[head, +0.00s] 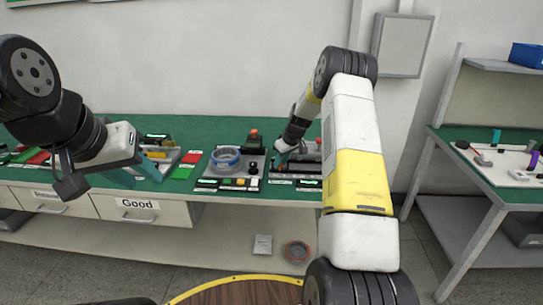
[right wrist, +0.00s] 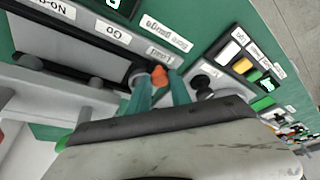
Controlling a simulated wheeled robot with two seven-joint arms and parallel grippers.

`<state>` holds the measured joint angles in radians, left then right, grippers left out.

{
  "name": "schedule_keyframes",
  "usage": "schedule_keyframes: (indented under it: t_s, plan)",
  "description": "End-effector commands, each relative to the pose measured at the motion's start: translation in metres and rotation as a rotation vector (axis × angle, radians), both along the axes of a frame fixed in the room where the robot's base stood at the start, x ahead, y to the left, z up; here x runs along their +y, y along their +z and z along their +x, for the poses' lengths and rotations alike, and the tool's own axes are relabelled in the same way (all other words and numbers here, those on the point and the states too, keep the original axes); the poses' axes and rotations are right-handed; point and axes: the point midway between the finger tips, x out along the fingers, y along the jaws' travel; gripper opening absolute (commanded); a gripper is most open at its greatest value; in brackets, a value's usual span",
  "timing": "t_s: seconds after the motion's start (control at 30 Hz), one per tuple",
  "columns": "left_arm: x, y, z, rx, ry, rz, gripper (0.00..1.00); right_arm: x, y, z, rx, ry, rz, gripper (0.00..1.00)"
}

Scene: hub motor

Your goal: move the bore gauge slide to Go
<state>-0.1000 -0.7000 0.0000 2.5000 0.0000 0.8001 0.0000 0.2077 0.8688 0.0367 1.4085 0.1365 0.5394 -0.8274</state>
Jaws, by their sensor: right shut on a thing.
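The bore gauge (head: 308,174) is on the green bench, right of the middle in the head view. In the right wrist view its dark rail (right wrist: 75,48) runs beside labels that read Load (right wrist: 160,55), GO (right wrist: 113,31) and NO-G. The slide's orange-red knob (right wrist: 158,75) is by the Load label. My right gripper (right wrist: 160,88) is shut on the slide, with teal fingers on either side of the knob. It also shows in the head view (head: 283,157), partly hidden. My left gripper (head: 140,174) is open and empty above the bench's front edge.
Red and green trays (head: 188,165) are further left. A side table (head: 500,185) with parts stands at right.

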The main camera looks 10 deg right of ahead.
Motion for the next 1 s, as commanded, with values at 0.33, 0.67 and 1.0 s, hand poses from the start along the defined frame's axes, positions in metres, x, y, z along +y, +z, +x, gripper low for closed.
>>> schedule_keyframes:
  t_s: [0.33,0.67,1.0]
  plan:
    - [0.0,0.0,0.0,0.0,0.0,0.0,0.36,0.0,0.0,0.0,0.0,0.0,0.0,0.0]
    - [0.0,0.0,0.0,0.0,0.0,0.0,0.36,-0.046,0.0,-0.013,0.0,-0.007,0.001,0.0]
    - [0.0,0.0,0.0,0.0,0.0,0.0,0.36,-0.077,0.0,-0.022,0.0,0.001,0.0,0.0]
